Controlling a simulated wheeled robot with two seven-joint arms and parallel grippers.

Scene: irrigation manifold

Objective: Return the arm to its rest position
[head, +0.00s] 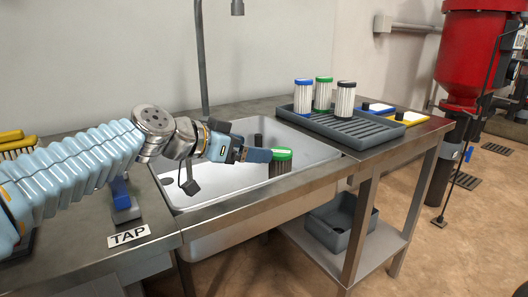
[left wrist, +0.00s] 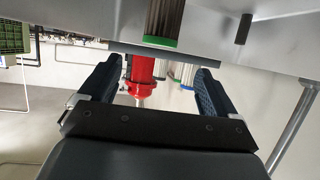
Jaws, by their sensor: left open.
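My left arm reaches in from the left over the metal sink (head: 325,152). Its gripper (head: 258,154) is over the basin, and its open fingers (left wrist: 153,84) show in the left wrist view with nothing gripped between them. My right gripper is not in view.
A grey ribbed tray (head: 345,132) on the counter holds cartridges with blue (head: 303,94), green (head: 323,93) and black (head: 345,98) caps. A TAP label (head: 129,235) and blue-handled fitting (head: 121,195) lie below my arm. A faucet pipe (head: 201,55) rises behind. A red tank (head: 468,50) stands right.

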